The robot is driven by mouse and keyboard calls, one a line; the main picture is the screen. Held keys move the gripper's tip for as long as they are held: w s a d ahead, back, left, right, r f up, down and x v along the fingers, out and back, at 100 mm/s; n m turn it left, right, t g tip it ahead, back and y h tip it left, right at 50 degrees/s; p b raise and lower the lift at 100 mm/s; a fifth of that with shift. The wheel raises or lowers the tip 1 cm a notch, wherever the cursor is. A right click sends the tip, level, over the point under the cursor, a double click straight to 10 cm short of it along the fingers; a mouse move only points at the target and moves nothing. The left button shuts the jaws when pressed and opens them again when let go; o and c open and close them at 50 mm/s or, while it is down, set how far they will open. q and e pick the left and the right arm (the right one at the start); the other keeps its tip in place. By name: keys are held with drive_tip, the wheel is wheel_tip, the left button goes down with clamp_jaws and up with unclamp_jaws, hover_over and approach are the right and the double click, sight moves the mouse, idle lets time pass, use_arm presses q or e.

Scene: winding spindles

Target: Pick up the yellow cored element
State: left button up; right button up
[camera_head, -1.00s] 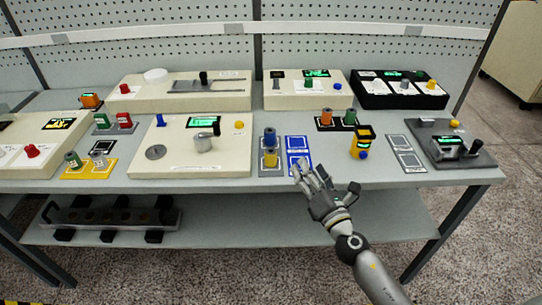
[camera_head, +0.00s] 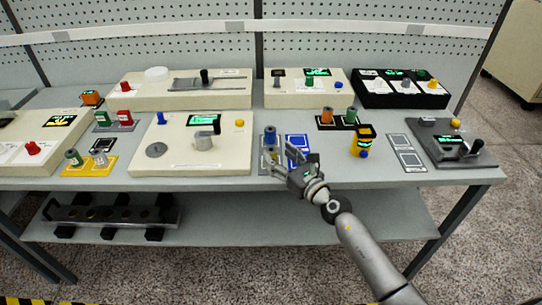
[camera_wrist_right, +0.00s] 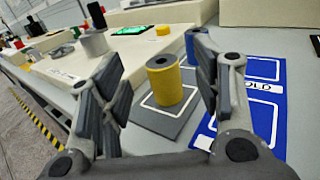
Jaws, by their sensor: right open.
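The yellow cored element (camera_wrist_right: 166,82) is a short upright cylinder with a dark hole in its top. It stands on a grey pad (camera_wrist_right: 178,121) with a white outlined square. In the wrist view it lies between and beyond the two fingers of my right gripper, with gaps on both sides. In the head view my right gripper (camera_head: 280,153) is open at the table's front, and its fingers largely hide the yellow element. A blue cored element (camera_head: 270,137) stands just behind it; it also shows in the wrist view (camera_wrist_right: 190,45). My left gripper is not in view.
A blue pad (camera_head: 297,143) with white outlines lies right of the grey pad. A cream station (camera_head: 170,165) with a metal crank stands close on the left. A yellow-and-black device (camera_head: 362,142) stands to the right. The table front between them is mostly clear.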

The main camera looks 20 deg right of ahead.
sight(271, 149)
drive_tip(key=x, duration=0.3)
drive_tip(key=b+x, duration=0.1)
drive_tip(key=x, duration=0.1)
drive_tip(key=shift+f, duration=0.4)
drive_tip(key=shift+s, duration=0.1)
drive_tip(key=shift+c, duration=0.2)
drive_tip(key=c, duration=1.1)
drive_tip(key=shift+r, duration=0.15)
